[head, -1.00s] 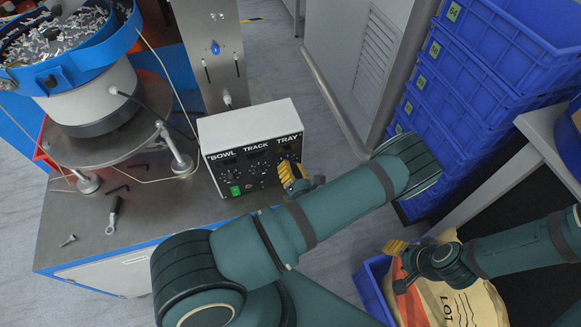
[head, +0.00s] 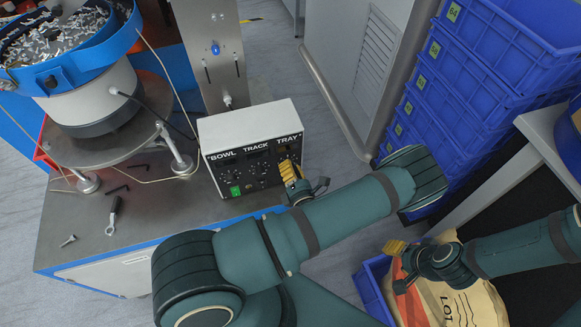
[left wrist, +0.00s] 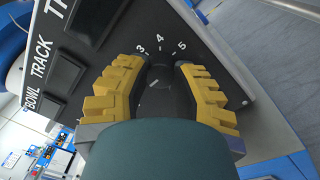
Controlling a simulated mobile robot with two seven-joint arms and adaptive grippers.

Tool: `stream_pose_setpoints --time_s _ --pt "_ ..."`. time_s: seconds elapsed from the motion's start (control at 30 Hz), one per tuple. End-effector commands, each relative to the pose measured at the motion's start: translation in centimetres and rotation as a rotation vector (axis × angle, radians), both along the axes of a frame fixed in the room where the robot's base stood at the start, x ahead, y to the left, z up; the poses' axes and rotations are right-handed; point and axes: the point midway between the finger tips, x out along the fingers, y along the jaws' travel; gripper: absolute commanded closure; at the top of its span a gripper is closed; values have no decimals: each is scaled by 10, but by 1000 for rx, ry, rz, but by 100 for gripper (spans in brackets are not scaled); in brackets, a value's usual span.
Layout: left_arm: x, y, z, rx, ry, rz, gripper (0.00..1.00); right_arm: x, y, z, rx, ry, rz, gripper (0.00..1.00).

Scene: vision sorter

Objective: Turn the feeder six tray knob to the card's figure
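The feeder control box (head: 250,150) is white with a dark front panel lettered BOWL, TRACK and TRAY, with knobs below the lettering. My left gripper (head: 289,172) is at the panel's right end, below the TRAY lettering, and hides the knob there in the head view. In the left wrist view a dark round knob (left wrist: 159,80) stands between my left gripper's (left wrist: 158,67) yellow fingers. They are apart, one on each side, with a narrow gap visible. The figures 3, 4 and 5 show above the knob. A pale mark is on the knob. No card is readable.
A bowl feeder (head: 70,60) full of small parts stands left of the box on a steel bench (head: 150,225). Stacked blue crates (head: 470,75) stand at the right. My right gripper (head: 400,250) is over a paper sack (head: 455,300) in a blue crate.

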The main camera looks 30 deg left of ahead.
Motion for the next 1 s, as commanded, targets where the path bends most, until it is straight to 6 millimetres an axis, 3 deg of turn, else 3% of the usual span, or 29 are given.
stream_pose_setpoints --time_s 0.03,0.1,0.4,0.57,1.0 --pt "-1 0 -1 -3 3 1 59 0 0 0 0 0 0 53" --pt "-1 0 -1 -3 3 1 40 0 0 0 0 0 0 53" --pt "-1 0 -1 -1 1 0 40 0 0 0 0 0 0 53" --pt "-8 -10 -1 -3 1 -1 40 0 0 0 0 0 0 53" --pt "-60 -75 -4 -2 3 -1 40 0 0 0 0 0 0 53"
